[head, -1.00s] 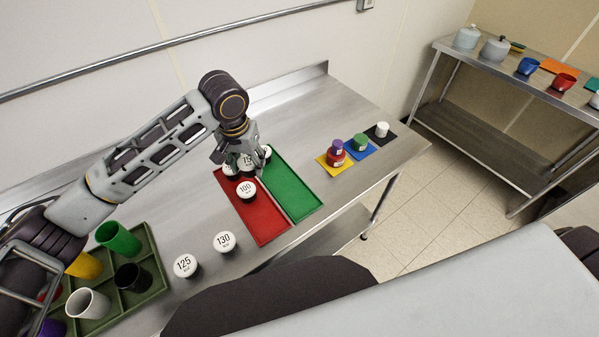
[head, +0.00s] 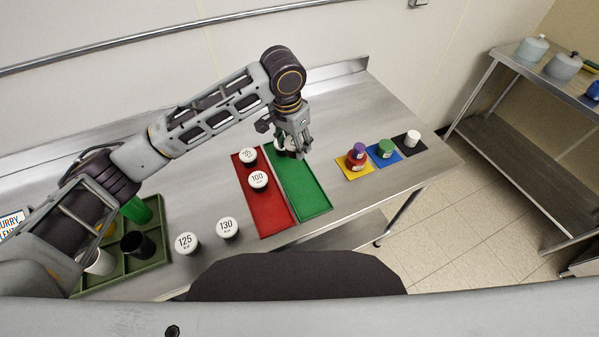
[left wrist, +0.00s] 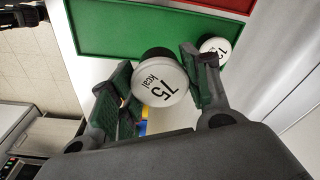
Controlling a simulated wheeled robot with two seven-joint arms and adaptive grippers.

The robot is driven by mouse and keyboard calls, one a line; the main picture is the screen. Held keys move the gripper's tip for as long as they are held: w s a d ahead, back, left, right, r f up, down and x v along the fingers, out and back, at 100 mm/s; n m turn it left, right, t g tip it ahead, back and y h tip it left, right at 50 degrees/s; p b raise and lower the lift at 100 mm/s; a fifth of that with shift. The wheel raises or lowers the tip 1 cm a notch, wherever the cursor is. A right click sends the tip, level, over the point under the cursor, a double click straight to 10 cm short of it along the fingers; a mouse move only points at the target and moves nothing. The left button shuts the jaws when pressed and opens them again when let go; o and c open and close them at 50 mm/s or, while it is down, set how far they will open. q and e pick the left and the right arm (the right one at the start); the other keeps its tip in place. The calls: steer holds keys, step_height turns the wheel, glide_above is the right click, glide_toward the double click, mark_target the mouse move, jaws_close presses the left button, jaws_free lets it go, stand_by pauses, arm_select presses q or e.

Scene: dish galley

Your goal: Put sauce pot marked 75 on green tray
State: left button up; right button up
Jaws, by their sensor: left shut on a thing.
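The sauce pot marked 75 (left wrist: 160,82) has a white lid and a dark body. My left gripper (head: 295,150) is shut on it, with a finger on each side in the left wrist view. In the head view the gripper is at the far end of the green tray (head: 305,192), and its fingers mostly hide the pot. The green tray also shows in the left wrist view (left wrist: 120,30), behind the pot. I cannot tell whether the pot touches the tray. My right gripper is not in view.
The red tray (head: 268,214) adjoins on the left, with a pot marked 100 (head: 258,180) and another pot (head: 248,156). Another white-lidded pot (left wrist: 214,47) is close to the gripper. Pots 125 (head: 186,243) and 130 (head: 228,228) stand in front. The green tray's near part is clear.

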arm_select(q)
steer(key=shift+m, duration=0.3)
steer(key=shift+m, duration=1)
glide_above(296, 173)
steer(key=shift+s+a+f, duration=0.1)
steer(key=shift+f, duration=1.5)
steer(key=shift+s+a+f, duration=0.1)
steer(key=shift+f, duration=1.45)
steer(key=shift+f+p, duration=0.3)
steer(key=shift+f, duration=1.55)
steer(key=shift+f, duration=0.1)
steer(key=o, duration=1)
